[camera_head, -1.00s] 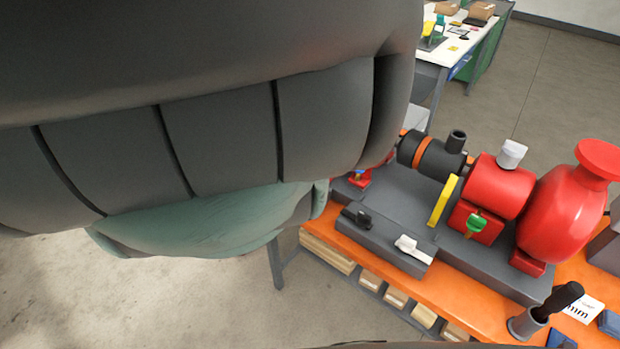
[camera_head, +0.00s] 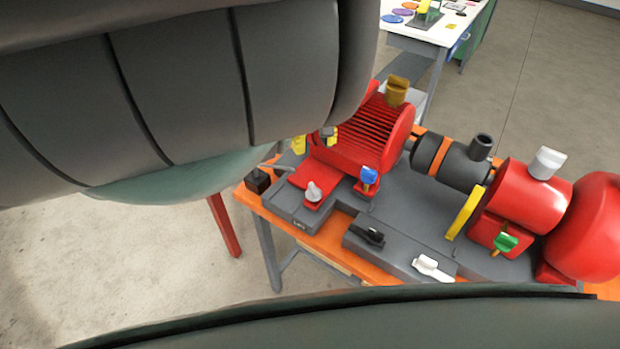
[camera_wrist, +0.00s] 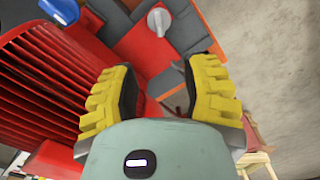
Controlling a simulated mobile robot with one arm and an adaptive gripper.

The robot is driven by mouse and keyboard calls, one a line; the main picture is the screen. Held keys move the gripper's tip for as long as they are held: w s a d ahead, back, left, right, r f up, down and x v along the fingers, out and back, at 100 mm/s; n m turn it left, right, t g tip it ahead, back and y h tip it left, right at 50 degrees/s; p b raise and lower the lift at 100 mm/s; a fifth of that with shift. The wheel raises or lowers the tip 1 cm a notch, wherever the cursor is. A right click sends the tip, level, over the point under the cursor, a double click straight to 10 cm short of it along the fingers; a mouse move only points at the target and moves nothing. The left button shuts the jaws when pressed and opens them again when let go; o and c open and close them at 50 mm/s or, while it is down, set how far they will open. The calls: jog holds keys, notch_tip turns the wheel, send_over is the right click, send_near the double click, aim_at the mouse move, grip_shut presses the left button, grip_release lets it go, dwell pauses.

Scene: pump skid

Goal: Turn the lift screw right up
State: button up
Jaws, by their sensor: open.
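A pale grey knob (camera_head: 313,192) stands on a flat red plate at the left end of the skid. It also shows in the wrist view, as a grey knob (camera_wrist: 158,20) at the top, beyond my fingertips. A blue knob (camera_head: 368,178) sits beside it at the motor's foot, partly in the wrist view (camera_wrist: 60,10). I cannot tell for certain which knob is the lift screw. My gripper (camera_wrist: 163,85) is open and empty, its yellow fingers apart over the red plate and grey base. In the head view my arm hides most of it.
The finned red motor (camera_head: 362,132) stands close beside my gripper. A black coupling unit (camera_head: 450,165), a red pump (camera_head: 585,230), a green knob (camera_head: 505,242), a black lever (camera_head: 368,236) and a white lever (camera_head: 432,267) lie to the right. Open floor is at the left.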

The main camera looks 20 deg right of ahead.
jog(key=b, duration=0.3)
send_over(314, 187)
notch_tip(314, 187, down, 8)
jog(key=shift+s+f, duration=0.1)
jog(key=shift+s, duration=0.05)
jog(key=shift+d+f+p, duration=0.1)
jog(key=shift+f+p, duration=0.5)
jog(key=shift+f, duration=3)
jog(key=shift+o, duration=0.2)
grip_shut()
